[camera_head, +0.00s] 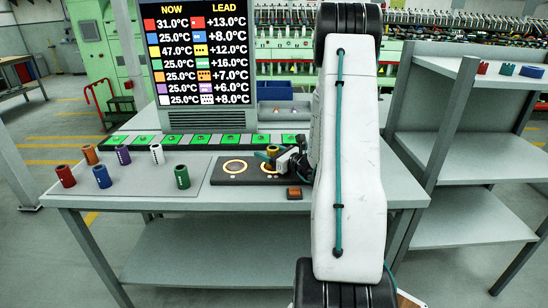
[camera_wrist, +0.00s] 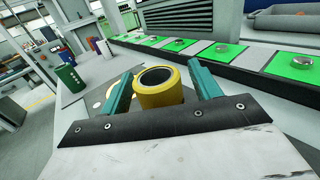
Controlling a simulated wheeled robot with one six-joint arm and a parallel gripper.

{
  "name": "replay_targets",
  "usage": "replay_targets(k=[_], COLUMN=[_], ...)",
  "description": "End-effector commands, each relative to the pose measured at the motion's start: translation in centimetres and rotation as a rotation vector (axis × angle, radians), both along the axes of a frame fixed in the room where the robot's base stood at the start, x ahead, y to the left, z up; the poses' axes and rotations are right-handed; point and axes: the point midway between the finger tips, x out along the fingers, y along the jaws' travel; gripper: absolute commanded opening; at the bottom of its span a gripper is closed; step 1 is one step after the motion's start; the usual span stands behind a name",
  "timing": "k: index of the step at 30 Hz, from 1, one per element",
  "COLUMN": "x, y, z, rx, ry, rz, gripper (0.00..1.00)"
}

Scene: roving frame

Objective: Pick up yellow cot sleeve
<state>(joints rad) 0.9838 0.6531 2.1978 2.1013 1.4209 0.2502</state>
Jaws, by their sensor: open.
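The yellow cot sleeve (camera_wrist: 158,88) is a short hollow cylinder with a dark bore, seen close up in the wrist view. In the head view the yellow sleeve (camera_head: 273,149) shows small, at the right part of the dark plate with ring-shaped spots. My gripper (camera_wrist: 160,70) is open, with one teal finger on each side of the sleeve. I cannot tell whether either finger touches it. In the head view my gripper (camera_head: 270,156) reaches in from the right, and the sleeve's lower part is hard to make out.
Red, orange, blue, purple, white and green sleeves stand on the left of the table (camera_head: 140,190), the green one (camera_head: 182,177) nearest the dark plate (camera_head: 228,178). A display (camera_head: 205,60) stands behind green pads (camera_head: 200,139). A small orange-brown block (camera_head: 294,192) lies in front. A grey shelf (camera_head: 455,145) stands right.

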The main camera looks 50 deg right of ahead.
Motion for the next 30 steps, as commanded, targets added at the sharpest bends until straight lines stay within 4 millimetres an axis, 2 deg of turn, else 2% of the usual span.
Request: replay_targets(k=[7,8,12,13,23,30], x=[0.1,0.1,0.1,0.1,0.0,0.1], y=[-0.1,-0.1,-0.2,-0.2,-0.3,-0.3], z=[0.0,0.0,0.0,0.0,0.2,2.0], rx=[0.0,0.0,0.0,0.0,-0.001,-0.004], ry=[0.001,0.0,0.0,0.0,0.0,-0.002], rz=[-0.003,-0.003,-0.004,-0.004,-0.005,-0.005], gripper=[0.63,0.57,0.18,0.12,0.12,0.12])
